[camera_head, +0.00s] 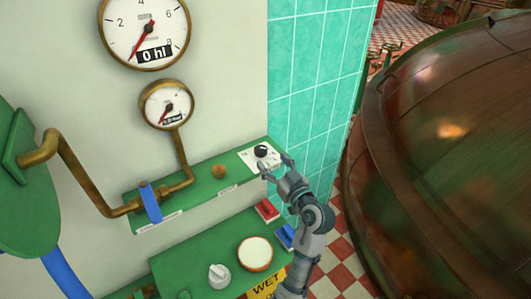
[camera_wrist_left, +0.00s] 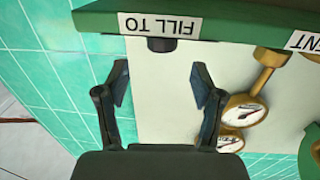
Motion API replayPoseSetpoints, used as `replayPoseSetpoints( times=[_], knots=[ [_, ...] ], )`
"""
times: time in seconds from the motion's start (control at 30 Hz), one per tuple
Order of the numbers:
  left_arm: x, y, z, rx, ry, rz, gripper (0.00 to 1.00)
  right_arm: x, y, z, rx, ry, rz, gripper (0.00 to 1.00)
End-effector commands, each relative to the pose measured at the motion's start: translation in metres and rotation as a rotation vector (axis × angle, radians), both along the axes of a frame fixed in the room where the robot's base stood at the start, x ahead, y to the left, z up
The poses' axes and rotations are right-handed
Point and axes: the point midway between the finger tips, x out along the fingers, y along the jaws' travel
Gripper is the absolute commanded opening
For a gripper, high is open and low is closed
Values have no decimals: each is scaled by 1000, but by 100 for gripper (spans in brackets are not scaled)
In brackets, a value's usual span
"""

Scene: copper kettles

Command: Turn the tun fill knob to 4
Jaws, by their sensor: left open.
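The black fill knob (camera_head: 262,151) sits on a white dial plate (camera_head: 250,162) at the right end of a green shelf. The numbers on the plate are too small to read. My left gripper (camera_head: 276,166) is open and empty, just in front and to the right of the knob. In the left wrist view, which is upside down, the dark knob (camera_wrist_left: 160,45) shows by the "FILL TO" label (camera_wrist_left: 160,25). It lies beyond and between the open fingertips (camera_wrist_left: 160,80), apart from them. My right gripper is not in view.
A large gauge (camera_head: 144,30) reads "0 hl", with a smaller gauge (camera_head: 167,104) below it. Brass pipes and a blue-handled valve (camera_head: 150,202) lie to the left. A lower green panel (camera_head: 190,262) carries switches and a knob. A copper kettle (camera_head: 450,150) fills the right.

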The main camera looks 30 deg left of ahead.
Motion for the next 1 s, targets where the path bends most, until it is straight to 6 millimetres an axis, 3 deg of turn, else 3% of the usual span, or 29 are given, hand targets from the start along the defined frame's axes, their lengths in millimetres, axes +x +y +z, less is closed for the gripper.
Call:
replayPoseSetpoints(
  times=[0.13,0.3,0.83,0.93,1.0],
  knots=[
    [-11,-25,-1,-1,0,-3,67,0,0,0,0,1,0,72],
    [-18,-37,-1,0,1,0,67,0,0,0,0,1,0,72],
    [-19,-38,-1,0,1,-1,67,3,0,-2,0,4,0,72],
    [-16,-37,-12,12,16,-36,67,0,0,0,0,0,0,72],
    [-11,-38,-34,35,45,-110,67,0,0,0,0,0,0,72]
  ],
)
